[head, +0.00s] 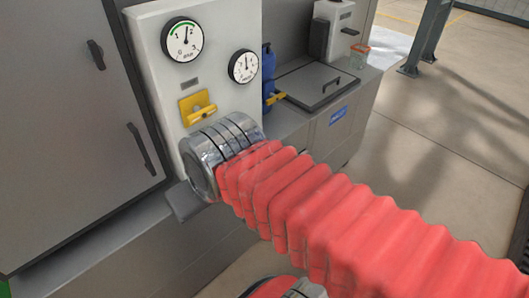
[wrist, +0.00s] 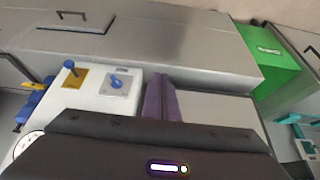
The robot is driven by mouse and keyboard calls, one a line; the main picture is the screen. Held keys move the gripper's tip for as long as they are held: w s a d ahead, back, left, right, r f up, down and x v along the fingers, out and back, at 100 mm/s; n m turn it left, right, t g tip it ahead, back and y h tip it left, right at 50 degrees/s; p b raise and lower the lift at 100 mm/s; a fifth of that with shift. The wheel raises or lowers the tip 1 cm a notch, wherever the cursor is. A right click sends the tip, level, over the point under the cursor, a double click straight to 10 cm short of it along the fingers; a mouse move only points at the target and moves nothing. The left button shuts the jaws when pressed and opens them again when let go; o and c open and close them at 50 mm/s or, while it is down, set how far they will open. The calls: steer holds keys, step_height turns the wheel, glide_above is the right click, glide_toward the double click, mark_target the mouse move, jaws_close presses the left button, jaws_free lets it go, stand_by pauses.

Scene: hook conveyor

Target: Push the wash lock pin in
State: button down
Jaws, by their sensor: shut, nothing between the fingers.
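I cannot tell for sure which part is the wash lock pin. In the head view a yellow plate with a yellow peg-like fitting (head: 200,109) is on the pale panel, just above my arm's metal collar. In the wrist view a blue handle (wrist: 70,67) stands on a yellow plate, and a blue knob (wrist: 116,82) sits on a pale plate beside it. My gripper (wrist: 160,84) shows as purple fingers, shut and empty, to the right of these controls. Its contact with anything cannot be told. In the head view my arm hides the gripper.
Two round gauges (head: 183,40) (head: 243,66) are on the panel above the yellow plate. A blue fitting with a yellow handle (head: 268,90) and a lidded grey counter (head: 308,84) stand to the right. A green box (wrist: 277,65) is at the right of the wrist view. Open floor lies far right.

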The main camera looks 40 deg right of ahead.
step_height(320, 180, down, 10)
steer(key=d+m+g+y, duration=0.2)
steer(key=m+g+y, duration=0.25)
steer(key=m, duration=0.45)
steer(key=w+d+f+m+t+y, duration=0.2)
steer(key=w+d+m+t+y, duration=0.35)
steer(key=m, duration=0.35)
steer(key=s+d+f+m+t+h, duration=0.1)
steer(key=d+f+m+t+h, duration=0.1)
steer(key=d+m, duration=0.4)
steer(key=s+d+f+m+t+h, duration=0.1)
steer(key=d+f+m+t+h, duration=0.2)
steer(key=d, duration=0.7)
steer(key=s+d+f+m+t+h, duration=0.1)
steer(key=d+f+m+t+h, duration=0.1)
steer(key=d+m+t+h, duration=0.2)
steer(key=d+m+t, duration=0.2)
steer(key=d+m, duration=0.2)
steer(key=d, duration=0.1)
steer(key=shift+s+f+m+h, duration=0.2)
steer(key=shift+s+m+h, duration=0.1)
steer(key=shift+s+m, duration=0.1)
steer(key=shift+w, duration=0.1)
steer(key=w, duration=1.3)
steer(key=shift+w+a, duration=0.25)
steer(key=shift+w, duration=0.15)
